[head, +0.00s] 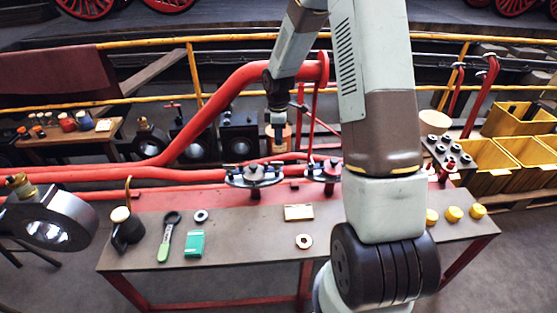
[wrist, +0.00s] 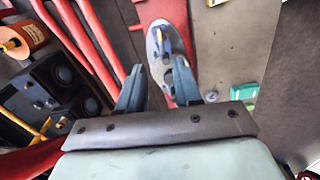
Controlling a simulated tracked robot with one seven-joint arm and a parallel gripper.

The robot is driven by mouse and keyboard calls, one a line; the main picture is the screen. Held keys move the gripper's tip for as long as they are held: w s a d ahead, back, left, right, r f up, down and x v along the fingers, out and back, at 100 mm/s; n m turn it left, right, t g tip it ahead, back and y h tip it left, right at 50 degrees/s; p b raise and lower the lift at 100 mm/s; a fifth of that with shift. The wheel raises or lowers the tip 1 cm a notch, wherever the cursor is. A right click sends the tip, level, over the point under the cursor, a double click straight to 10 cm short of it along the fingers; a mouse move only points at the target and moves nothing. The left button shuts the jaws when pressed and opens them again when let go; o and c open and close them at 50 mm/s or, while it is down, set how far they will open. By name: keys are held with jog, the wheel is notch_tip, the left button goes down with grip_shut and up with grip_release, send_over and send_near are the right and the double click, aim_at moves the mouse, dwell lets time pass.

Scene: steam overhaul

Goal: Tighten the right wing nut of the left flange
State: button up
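The left flange (head: 254,176) is a grey oval plate with dark blue wing nuts, set on the red bench edge by the pipe. Its right wing nut (head: 276,169) is at the right end of the plate. My gripper (head: 277,144) hangs pointing down above that right end, apart from it. In the wrist view the flange (wrist: 155,50) lies beyond my fingers, with a blue nut near its middle; the near end is partly hidden by the right finger. The wrist view shows my gripper (wrist: 158,70) open, its two dark fingers apart and nothing held between them.
The second flange (head: 325,172) stands close on the right. A thick red pipe (head: 215,105) rises behind the bench. On the bench (head: 250,230) lie a green-handled tool (head: 167,238), a green box (head: 195,243), a ring (head: 304,241) and a cream block (head: 298,212). The bench front is mostly free.

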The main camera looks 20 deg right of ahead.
aim_at(277, 165)
notch_tip(277, 165, down, 12)
jog(key=shift+r, duration=0.25)
jog(key=shift+c, duration=0.5)
grip_shut()
jog(key=shift+d, duration=0.1)
